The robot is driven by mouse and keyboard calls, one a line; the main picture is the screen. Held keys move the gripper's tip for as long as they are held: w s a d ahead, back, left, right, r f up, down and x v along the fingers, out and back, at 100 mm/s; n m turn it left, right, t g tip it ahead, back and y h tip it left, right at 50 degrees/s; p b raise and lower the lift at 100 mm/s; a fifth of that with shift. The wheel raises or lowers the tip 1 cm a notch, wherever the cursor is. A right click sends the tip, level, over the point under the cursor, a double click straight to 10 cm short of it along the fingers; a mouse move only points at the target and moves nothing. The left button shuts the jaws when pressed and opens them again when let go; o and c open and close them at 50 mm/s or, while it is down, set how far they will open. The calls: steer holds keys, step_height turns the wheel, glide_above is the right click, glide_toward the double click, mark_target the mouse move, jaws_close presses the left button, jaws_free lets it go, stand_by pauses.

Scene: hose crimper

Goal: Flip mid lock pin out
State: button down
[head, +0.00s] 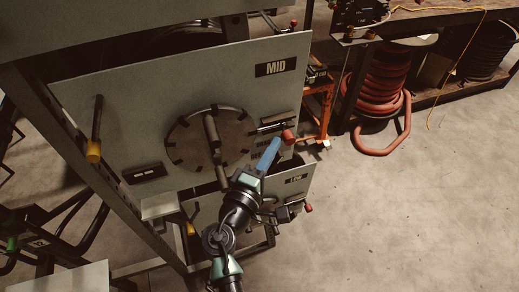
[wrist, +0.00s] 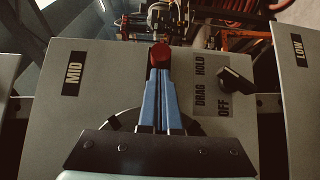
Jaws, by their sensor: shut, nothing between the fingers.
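The mid lock pin (head: 289,137) shows as a red knob at the right edge of the grey MID panel (head: 250,95). In the wrist view its red knob (wrist: 160,53) is straight beyond my fingertips, near the top middle. My gripper (head: 276,143) has blue fingers pressed together with nothing held. The fingertips (wrist: 161,71) are just short of the knob or at it; I cannot tell whether they touch. The fingers partly cover the pin's lower side in the wrist view.
A black knob (wrist: 237,86) sits beside the DRAG, HOLD and OFF marks, right of my fingers. A round slotted disc (head: 185,140) with a handle is on the panel. The LOW panel (head: 298,178) is below. A red hose coil (head: 385,85) and open floor lie to the right.

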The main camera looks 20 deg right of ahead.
mark_target(291, 142)
steer(key=shift+d, duration=0.15)
steer(key=d+b, duration=0.1)
steer(key=d, duration=0.1)
steer(key=shift+d+f, duration=0.1)
steer(key=shift+d, duration=0.7)
